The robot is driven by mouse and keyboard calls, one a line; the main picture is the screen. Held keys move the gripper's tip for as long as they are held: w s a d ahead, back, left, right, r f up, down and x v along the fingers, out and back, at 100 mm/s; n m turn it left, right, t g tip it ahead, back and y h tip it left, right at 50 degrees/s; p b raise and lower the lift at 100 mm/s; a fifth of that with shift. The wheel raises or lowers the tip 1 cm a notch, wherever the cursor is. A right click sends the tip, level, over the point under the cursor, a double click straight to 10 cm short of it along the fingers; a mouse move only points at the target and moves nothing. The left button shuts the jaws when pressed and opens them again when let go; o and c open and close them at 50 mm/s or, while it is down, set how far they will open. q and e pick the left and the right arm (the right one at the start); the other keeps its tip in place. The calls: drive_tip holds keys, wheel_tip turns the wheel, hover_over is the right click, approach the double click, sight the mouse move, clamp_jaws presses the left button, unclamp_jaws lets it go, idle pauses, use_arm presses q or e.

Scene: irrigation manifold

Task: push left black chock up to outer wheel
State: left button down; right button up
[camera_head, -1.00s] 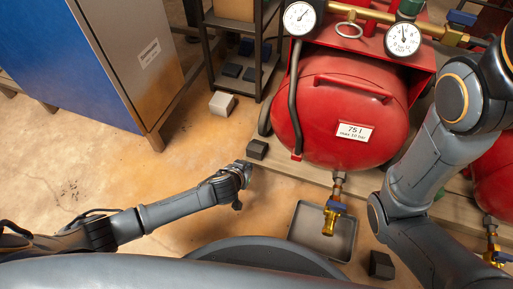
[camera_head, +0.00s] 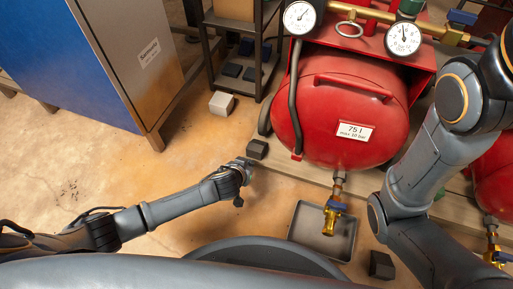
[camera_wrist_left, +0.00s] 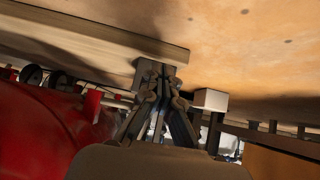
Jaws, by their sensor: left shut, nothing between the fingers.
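The left black chock (camera_head: 257,149) is a small dark block on the floor at the left end of the wooden plank, by the red tank. The outer wheel (camera_head: 264,121) shows as a dark rim behind it, partly hidden by the tank and hose. My left gripper (camera_head: 247,164) is shut and empty, its tips close to the near side of the chock. In the left wrist view, the shut fingers (camera_wrist_left: 163,76) point at a dark block that seems to be the chock; I cannot tell if they touch. My right arm shows at right, its gripper out of view.
A pale block (camera_head: 221,103) lies beyond the chock, before a dark shelf rack (camera_head: 232,82). A blue-grey cabinet (camera_head: 125,60) stands at left. A grey tray (camera_head: 338,248) lies under the brass valve, with another black block (camera_head: 381,264) nearby. Floor at left is clear.

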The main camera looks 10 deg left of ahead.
sight(253, 153)
use_arm(q)
drive_tip(key=shift+w+d+b, duration=0.25)
drive_tip(key=shift+w+b, duration=0.05)
drive_tip(key=shift+w, duration=0.95)
drive_tip(key=shift+w+d+b, duration=0.25)
drive_tip(key=shift+w, duration=1)
drive_tip(key=shift+s, duration=0.15)
drive_tip(key=shift+s+a+r+p, duration=0.1)
drive_tip(key=shift+s+p, duration=0.1)
drive_tip(key=shift+p, duration=0.15)
drive_tip(key=shift+s+a+p, duration=0.2)
drive_tip(key=shift+s+p, duration=0.55)
drive_tip(key=shift+s, duration=0.65)
